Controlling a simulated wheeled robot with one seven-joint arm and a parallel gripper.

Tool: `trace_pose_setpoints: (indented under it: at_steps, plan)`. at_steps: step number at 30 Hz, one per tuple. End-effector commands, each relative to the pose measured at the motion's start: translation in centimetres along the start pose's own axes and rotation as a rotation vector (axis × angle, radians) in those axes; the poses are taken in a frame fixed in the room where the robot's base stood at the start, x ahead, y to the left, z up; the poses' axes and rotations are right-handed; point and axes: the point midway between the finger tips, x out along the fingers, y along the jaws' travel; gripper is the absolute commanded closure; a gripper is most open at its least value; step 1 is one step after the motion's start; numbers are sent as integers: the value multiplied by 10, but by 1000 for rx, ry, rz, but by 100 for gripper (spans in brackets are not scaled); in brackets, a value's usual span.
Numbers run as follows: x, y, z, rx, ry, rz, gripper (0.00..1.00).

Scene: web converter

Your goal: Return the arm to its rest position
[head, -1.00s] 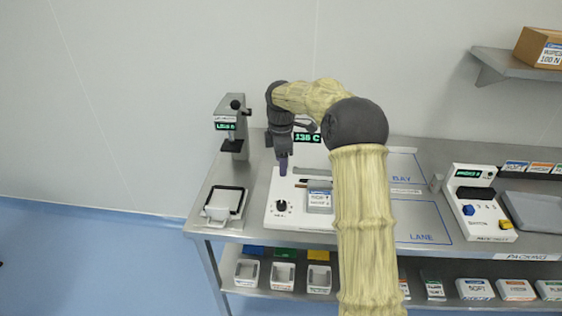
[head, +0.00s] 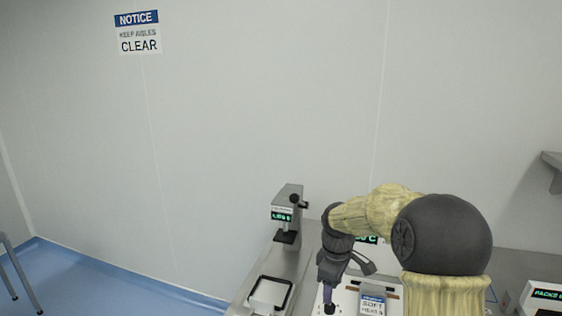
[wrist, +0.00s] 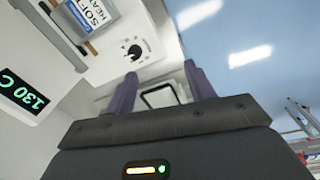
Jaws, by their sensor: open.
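My gripper (head: 329,301) hangs fingers down over the left part of the white heater unit, in front of its display. In the wrist view my gripper (wrist: 160,88) has its two purple fingers apart with nothing between them. The heater (wrist: 150,30) shows a black knob, a green display (wrist: 22,92) reading about 130 C, and a box labelled SOFT (wrist: 92,14) in its slot. The same box (head: 372,304) shows in the head view right of my gripper. My arm is bent, reaching forward above the bench.
A small press-like device (head: 286,215) with a green display stands left of my arm. A black-framed white tray (head: 270,294) sits in front of it. Another display unit (head: 543,298) is at the far right. A wall shelf (head: 552,172) is at the right edge.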

Motion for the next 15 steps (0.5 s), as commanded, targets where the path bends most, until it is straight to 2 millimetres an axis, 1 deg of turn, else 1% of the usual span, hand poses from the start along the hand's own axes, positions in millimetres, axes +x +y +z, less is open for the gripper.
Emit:
trace_pose_setpoints:
  at_steps: [1, 8, 15]
  plan:
    - [-1, -14, 9, 66, 3, 8, 46]
    - [1, -71, 48, 412, 43, 42, 46]
    - [7, -133, 96, 797, 108, 62, 46]
